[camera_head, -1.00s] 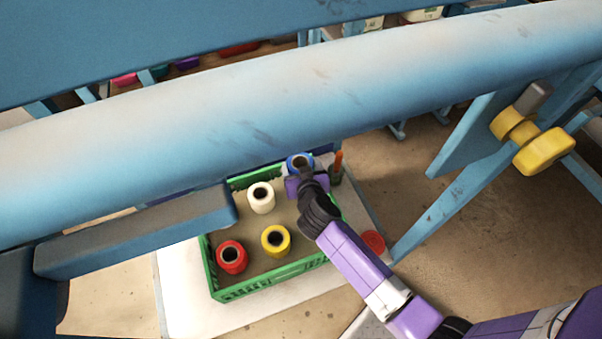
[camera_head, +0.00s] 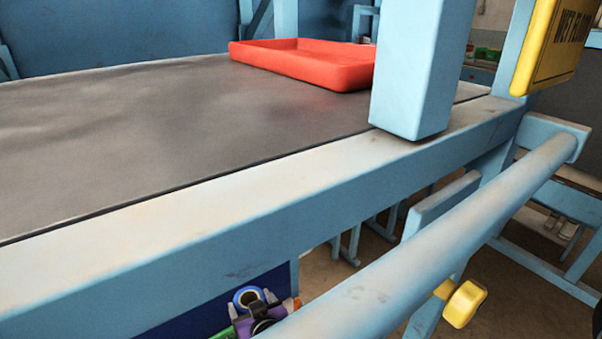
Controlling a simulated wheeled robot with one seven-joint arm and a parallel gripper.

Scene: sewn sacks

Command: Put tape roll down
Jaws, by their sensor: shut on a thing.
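My gripper (camera_head: 258,308) shows low in the picture, just behind the blue rail, purple with grey fingers. It is shut on a blue tape roll (camera_head: 246,296), whose dark core faces up. The lower part of my gripper and the rest of the arm are hidden by the rail and the picture's edge. A small strip of the green crate (camera_head: 224,334) shows at the bottom edge, left of my gripper. The other rolls in it are out of view.
A light blue rail (camera_head: 420,245) crosses in front at the right, with a yellow knob (camera_head: 464,304) under it. Above is a grey belt surface (camera_head: 150,130) with a red tray (camera_head: 300,65) and a blue post (camera_head: 415,70). An orange-tipped item (camera_head: 296,303) stands close to my gripper.

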